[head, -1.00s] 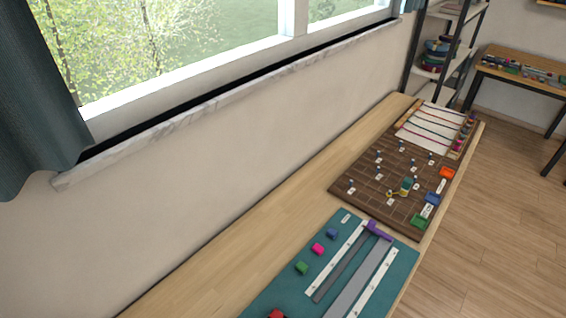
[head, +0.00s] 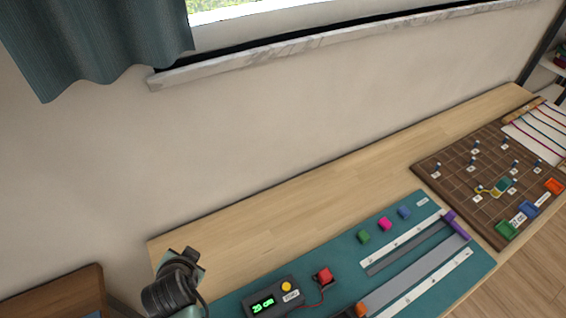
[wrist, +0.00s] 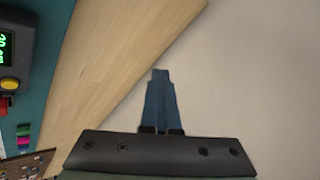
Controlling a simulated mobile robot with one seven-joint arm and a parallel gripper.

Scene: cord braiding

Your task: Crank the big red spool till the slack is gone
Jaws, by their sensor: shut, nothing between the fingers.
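The white cord board (head: 545,130) with several coloured cords is cut off by the right edge of the head view. The big red spool cannot be made out in either current view. My gripper (wrist: 160,74) shows in the wrist view with its blue fingers together and nothing between them. It is over the tabletop edge near the pale wall, away from the cord board.
The wooden table (head: 330,185) runs along the wall. On it lie a brown pegboard (head: 455,185), a teal mat (head: 345,245) with coloured blocks and rulers, a display box (head: 272,300) and a red button (head: 324,276). A window sill (head: 330,42) is above.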

